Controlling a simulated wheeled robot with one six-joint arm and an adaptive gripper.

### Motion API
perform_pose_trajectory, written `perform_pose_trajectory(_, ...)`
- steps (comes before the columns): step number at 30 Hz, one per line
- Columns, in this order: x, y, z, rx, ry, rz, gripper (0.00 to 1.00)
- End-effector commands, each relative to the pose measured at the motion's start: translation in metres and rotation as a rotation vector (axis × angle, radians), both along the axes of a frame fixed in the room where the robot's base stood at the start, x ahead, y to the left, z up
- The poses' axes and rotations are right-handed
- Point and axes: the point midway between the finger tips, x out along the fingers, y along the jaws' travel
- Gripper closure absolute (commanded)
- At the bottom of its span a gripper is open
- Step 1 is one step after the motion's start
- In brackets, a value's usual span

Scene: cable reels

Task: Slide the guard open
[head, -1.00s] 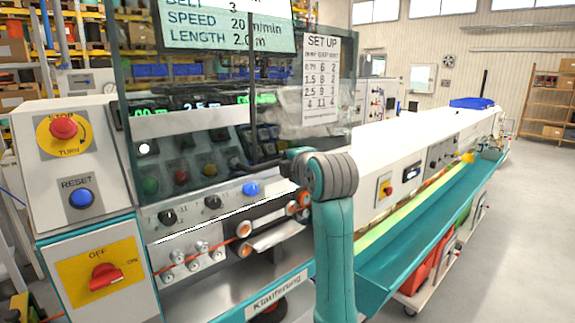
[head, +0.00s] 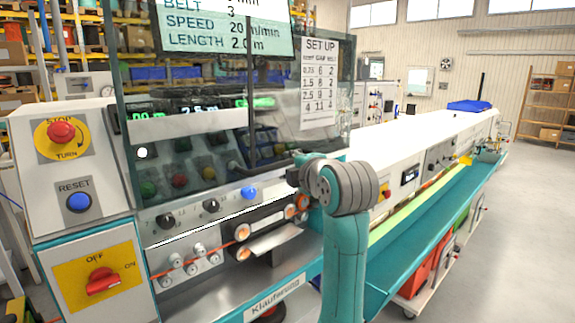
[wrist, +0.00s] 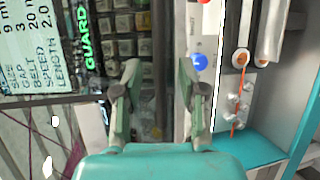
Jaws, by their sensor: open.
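The guard (head: 222,72) is a clear panel with a dark teal edge. It stands in front of the machine's display and coloured buttons in the head view. The buttons show through it. In the wrist view, turned sideways, the guard area fills the left and middle. My gripper (wrist: 160,84) is open there, its two fingers apart with nothing clearly held between them. A dark strip runs between the fingertips; I cannot tell if it is the guard's handle or whether they touch it. In the head view my fingers cannot be made out.
Below the guard are knobs, a blue button (head: 249,192), and rollers (head: 242,232) with an orange cable. A control box with a red stop button (head: 61,133) stands at the left. A long teal trough (head: 430,225) runs off to the right. The floor at right is clear.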

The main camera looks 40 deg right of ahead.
Motion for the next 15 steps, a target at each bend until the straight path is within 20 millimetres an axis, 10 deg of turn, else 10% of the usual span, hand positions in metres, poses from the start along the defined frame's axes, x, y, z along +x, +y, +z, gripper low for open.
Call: perform_pose_trajectory(15, -0.059, 0.022, 0.012, 0.0, 0.0, 0.0, 0.59)
